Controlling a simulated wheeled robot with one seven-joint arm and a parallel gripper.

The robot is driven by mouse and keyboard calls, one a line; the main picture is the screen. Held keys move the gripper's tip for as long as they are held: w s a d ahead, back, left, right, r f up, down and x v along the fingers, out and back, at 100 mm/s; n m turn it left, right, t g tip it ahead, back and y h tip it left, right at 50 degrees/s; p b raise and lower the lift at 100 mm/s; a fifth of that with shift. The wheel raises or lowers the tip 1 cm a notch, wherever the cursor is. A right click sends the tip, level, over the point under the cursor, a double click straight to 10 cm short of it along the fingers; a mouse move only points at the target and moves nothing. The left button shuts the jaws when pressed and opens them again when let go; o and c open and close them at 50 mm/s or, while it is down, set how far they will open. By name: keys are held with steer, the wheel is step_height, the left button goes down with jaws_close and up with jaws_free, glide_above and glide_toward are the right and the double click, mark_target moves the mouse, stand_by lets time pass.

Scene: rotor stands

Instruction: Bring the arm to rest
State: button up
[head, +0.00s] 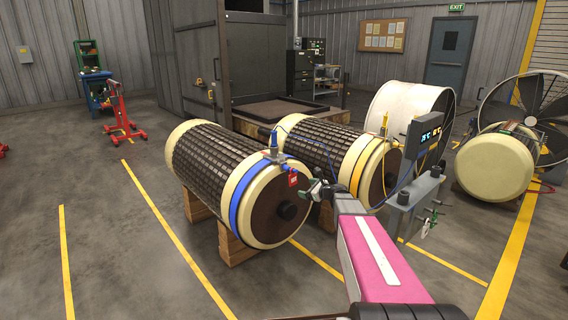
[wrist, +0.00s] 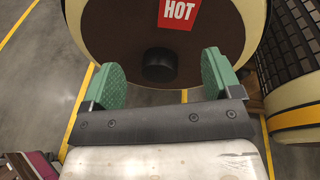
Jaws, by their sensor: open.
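My gripper (head: 318,190) is open and empty in front of the end face of the nearer rotor (head: 215,165), which has a blue band. In the wrist view my gripper's two green fingertips (wrist: 160,80) are spread apart, with the dark shaft stub (wrist: 159,65) of the rotor seen between and beyond them. I cannot tell the exact gap to the rotor. A red HOT tag (head: 292,178) hangs on the rotor's end and also shows at the top of the wrist view (wrist: 180,12). My pink arm link reaches up from the lower right in the head view.
A second rotor (head: 322,150) with a yellow band lies close on the right. A grey post with a display box (head: 424,135) stands right of my arm. Another rotor (head: 495,165) and a large fan (head: 540,95) are farther right.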

steer(key=s+a+f+n+g+h, duration=0.3)
steer(key=s+f+n+g, duration=0.2)
steer(key=s+n, duration=0.5)
steer(key=s+a+f+n+g+h, duration=0.25)
steer(key=s+f+n+g, duration=0.35)
steer(key=s, duration=0.7)
steer(key=s+d+n+h, duration=0.3)
steer(key=s+n+h, duration=0.1)
steer(key=s+n, duration=0.4)
steer(key=shift+s+d+f+g, duration=0.15)
steer(key=shift+s+d+g, duration=0.1)
steer(key=shift+s+g, duration=0.25)
